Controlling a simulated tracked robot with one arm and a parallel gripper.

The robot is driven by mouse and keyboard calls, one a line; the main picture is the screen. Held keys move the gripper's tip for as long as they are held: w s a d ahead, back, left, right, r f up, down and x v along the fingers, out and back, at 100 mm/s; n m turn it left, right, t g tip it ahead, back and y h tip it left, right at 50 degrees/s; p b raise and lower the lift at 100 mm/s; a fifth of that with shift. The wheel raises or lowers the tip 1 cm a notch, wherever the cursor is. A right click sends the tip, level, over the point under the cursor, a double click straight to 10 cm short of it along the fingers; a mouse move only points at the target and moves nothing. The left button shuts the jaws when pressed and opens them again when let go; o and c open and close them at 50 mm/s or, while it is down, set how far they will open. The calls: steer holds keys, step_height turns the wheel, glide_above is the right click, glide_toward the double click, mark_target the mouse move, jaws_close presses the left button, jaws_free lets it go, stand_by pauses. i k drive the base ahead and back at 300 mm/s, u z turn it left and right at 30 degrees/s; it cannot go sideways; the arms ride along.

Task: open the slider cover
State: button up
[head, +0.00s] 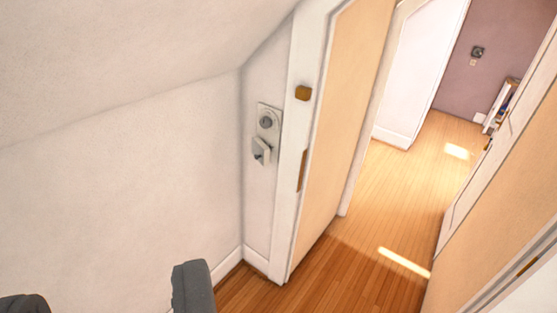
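A pale wall plate (276,132) is fixed on the narrow wall beside the door frame, in the middle of the head view. It carries a round grey dial (268,120) at the top and a small square block (261,151) below it, standing out from the plate. I cannot tell for certain which part is the slider cover, or whether it is open or shut. My gripper (108,296) shows as two dark grey fingers at the bottom left edge. They are wide apart with nothing seen between them. They are apart from the plate, lower and to its left.
The sloped ceiling (130,60) comes down above the left wall (110,190). A tan door (342,130) with brass-coloured fittings is right of the plate. Another tan door (505,200) stands at the far right. Clear wooden floor (385,215) runs between them into a room beyond.

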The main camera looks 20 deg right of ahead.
mark_target(258, 145)
steer(key=z, duration=0.15)
steer(key=i, duration=1)
steer(key=u, duration=0.05)
